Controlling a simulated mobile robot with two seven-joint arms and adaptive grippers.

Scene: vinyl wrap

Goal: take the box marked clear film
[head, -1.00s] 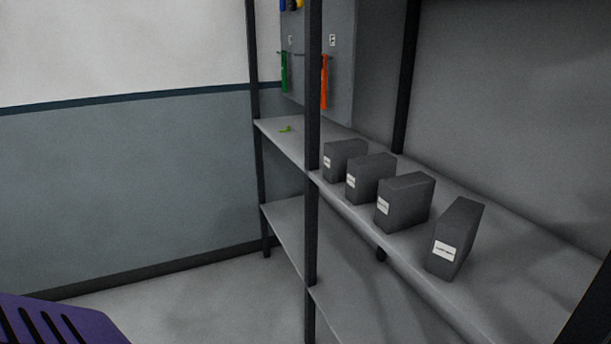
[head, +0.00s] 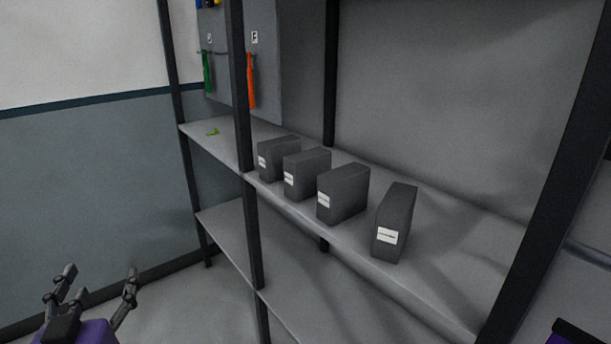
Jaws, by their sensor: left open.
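Several dark grey boxes stand upright in a row on the upper shelf board, each with a small white label on its front end. They are the far-left box (head: 279,158), the second box (head: 308,174), the third box (head: 344,194) and the nearest box (head: 397,220) at the right. The label print is too small to read, so I cannot tell which is marked clear film. My left gripper (head: 98,272) is at the lower left, open and empty, fingers up, well apart from the boxes. My right gripper is not in view.
The boxes stand on the grey shelf board (head: 440,270), between dark uprights (head: 246,120). A lower shelf (head: 228,232) lies beneath. A grey panel holds a green strip (head: 207,72) and an orange strip (head: 250,80).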

